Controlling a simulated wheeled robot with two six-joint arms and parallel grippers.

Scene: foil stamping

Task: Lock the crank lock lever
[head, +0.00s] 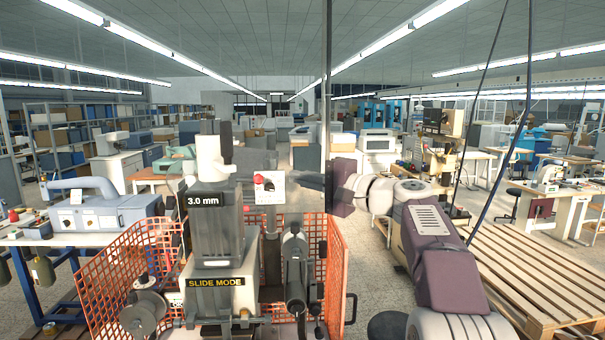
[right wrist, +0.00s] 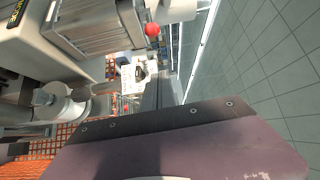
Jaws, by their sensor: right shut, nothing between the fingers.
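The grey stamping machine (head: 218,225) stands at centre left, with a "3.0 mm" display and a "SLIDE MODE" label. A red ball (head: 259,179) shows right of its column top. It also shows in the right wrist view (right wrist: 152,29), near the top of the column. I cannot tell whether it belongs to the crank lock lever; I cannot pick that lever out surely. My right gripper (head: 290,176) points left from its purple wrist, at about the height of the red ball. Its dark fingers (right wrist: 157,88) are shut and empty. My left gripper is out of view.
Orange mesh guards (head: 335,265) flank the machine on both sides. A dark vertical post (head: 327,90) stands beside my right wrist. A wooden pallet (head: 530,265) lies at right. A workbench with a grey-blue device (head: 100,215) is at left.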

